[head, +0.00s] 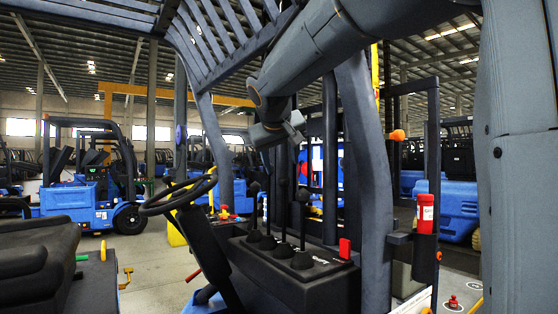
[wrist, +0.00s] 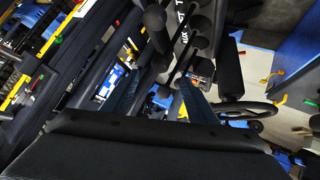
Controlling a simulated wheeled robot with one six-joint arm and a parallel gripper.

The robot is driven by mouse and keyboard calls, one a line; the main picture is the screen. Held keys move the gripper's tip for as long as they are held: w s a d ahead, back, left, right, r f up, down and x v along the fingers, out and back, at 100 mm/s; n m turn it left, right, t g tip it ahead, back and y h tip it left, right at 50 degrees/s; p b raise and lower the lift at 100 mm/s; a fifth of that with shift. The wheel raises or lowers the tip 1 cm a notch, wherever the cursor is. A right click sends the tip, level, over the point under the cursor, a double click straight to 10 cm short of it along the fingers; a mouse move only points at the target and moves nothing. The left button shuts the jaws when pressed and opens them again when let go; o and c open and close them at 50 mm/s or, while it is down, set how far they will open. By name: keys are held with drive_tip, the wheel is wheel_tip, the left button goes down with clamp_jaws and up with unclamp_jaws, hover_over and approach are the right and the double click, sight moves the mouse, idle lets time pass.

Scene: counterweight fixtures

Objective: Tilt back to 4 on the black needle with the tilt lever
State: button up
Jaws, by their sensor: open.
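Several black levers with round knobs stand on the dark console (head: 270,270), right of the steering wheel. One lever (head: 302,220) is at the front right of the row, and another lever (head: 254,212) is at the left. I cannot tell which is the tilt lever. My gripper (wrist: 160,88) is open, with its two fingers apart in the wrist view. A black knob (wrist: 160,62) lies just beyond the fingertips, near the space between them. In the head view my gripper is above and behind the levers, its fingers hard to make out. No black needle or scale is readable.
The steering wheel (head: 178,195) is left of the console. A dark cab pillar (head: 362,180) rises at its right, close to my arm. A red cylinder (head: 425,213) is fixed farther right. A black seat (head: 38,260) is at lower left. Blue forklifts (head: 85,200) stand behind.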

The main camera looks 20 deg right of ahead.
sight(283, 177)
drive_tip(key=b+x, duration=0.1)
drive_tip(key=x, duration=0.8)
drive_tip(key=shift+w+d+f, duration=0.1)
drive_tip(key=shift+w+f, duration=0.05)
drive_tip(key=shift+w, duration=0.1)
drive_tip(key=shift+c, duration=0.3)
drive_tip(key=c, duration=0.8)
drive_tip(key=shift+b, duration=0.35)
